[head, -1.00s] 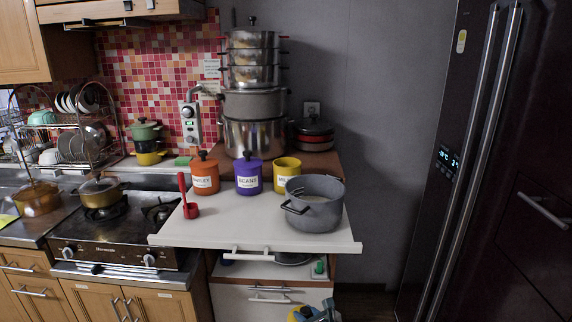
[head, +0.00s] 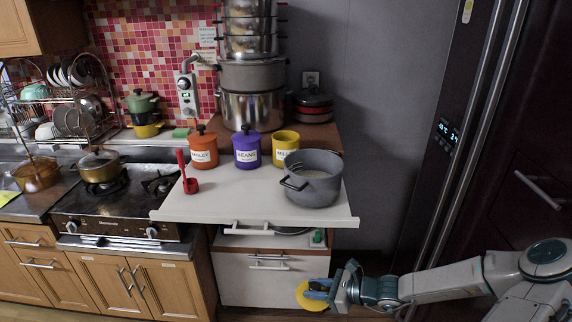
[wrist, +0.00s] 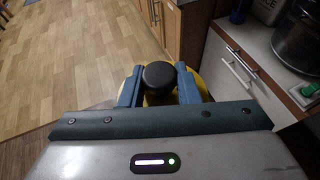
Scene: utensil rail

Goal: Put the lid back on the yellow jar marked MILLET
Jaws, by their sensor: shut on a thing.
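The yellow jar (head: 285,142) stands without a lid on the white counter, behind the grey pot; its label is partly hidden by the pot. My gripper (head: 318,291) is low in front of the counter, at the lower middle of the head view. It is shut on the yellow lid (head: 306,295), which is held tilted with its disc facing left. In the wrist view the lid's black knob (wrist: 159,75) sits between the two fingers, with a yellow edge showing beneath. The lid is well below and apart from the jar.
The grey pot (head: 318,188) stands right in front of the jar. The purple BEANS jar (head: 247,155) and the orange jar (head: 203,158), both lidded, stand to its left. A red scoop (head: 190,185) is further left. The front-middle of the counter (head: 240,203) is clear.

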